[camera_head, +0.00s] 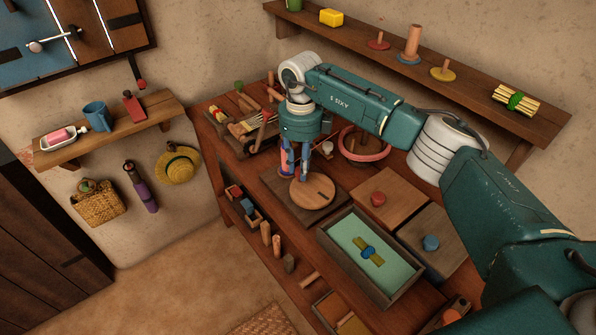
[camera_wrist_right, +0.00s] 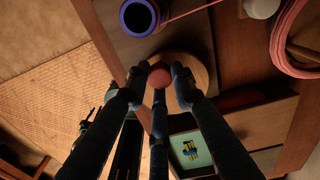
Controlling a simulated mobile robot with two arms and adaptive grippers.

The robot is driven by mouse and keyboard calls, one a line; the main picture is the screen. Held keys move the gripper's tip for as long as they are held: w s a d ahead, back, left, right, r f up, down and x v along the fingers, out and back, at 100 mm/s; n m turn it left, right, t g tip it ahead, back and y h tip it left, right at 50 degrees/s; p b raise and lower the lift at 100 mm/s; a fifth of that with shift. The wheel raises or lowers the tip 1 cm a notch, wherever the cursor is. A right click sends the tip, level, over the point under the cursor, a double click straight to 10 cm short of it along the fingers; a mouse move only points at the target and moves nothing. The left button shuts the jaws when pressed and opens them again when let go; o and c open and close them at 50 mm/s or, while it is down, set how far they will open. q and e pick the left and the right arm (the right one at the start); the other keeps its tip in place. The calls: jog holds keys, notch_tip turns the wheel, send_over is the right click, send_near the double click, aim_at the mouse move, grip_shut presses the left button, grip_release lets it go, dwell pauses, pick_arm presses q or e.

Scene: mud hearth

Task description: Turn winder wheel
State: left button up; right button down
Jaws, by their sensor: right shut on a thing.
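The winder wheel (camera_head: 314,194) is a round, light wooden disc on a dark wooden base (camera_head: 272,190) on the workbench. In the right wrist view the wheel (camera_wrist_right: 199,66) shows behind my fingers, with a reddish round knob (camera_wrist_right: 159,78) near its edge. My right gripper (camera_head: 301,176) points down over the wheel's far edge. It is shut on the knob, its fingers around it; the head view hides the knob. A blue-rimmed spool (camera_wrist_right: 139,17) stands beside the wheel on the base, with a pink thread running from it. My left gripper is not in view.
A pink ring-shaped skein (camera_head: 364,157) stands behind the wheel to the right. A tool tray (camera_head: 256,146) is behind left.

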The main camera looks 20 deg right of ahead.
aim_at(321, 178)
jog(key=m, duration=0.2)
jog(key=d+m, duration=0.1)
jog(key=shift+w+d+m, duration=0.2)
jog(key=shift+w+m, duration=0.15)
jog(key=shift+m, duration=0.05)
jog(key=m, duration=0.1)
jog(key=d+m, duration=0.1)
jog(key=m, duration=0.1)
jog(key=shift+d+r+m, duration=0.1)
jog(key=shift+d+m, duration=0.1)
jog(key=shift+m, duration=0.1)
jog(key=m, duration=0.1)
jog(key=d+m, duration=0.1)
jog(key=m, duration=0.2)
jog(key=shift+s+d, duration=0.25)
jog(key=shift+d, duration=0.1)
jog(key=shift+s+d+m+p, duration=0.15)
jog(key=shift+d+m+p, duration=0.05)
jog(key=shift+m, duration=0.55)
jog(key=shift+s+d+m+p, duration=0.15)
jog(key=shift+m+p, duration=0.05)
jog(key=shift+m, duration=0.5)
jog(key=shift+s+d+m+p, duration=0.15)
jog(key=shift+d+m+p, duration=0.05)
jog(key=shift+m, duration=0.55)
jog(key=c, duration=1.5)
grip_release()
jog(key=shift+s, duration=0.1)
jog(key=shift+o, duration=0.2)
notch_tip(321, 178, up, 12)
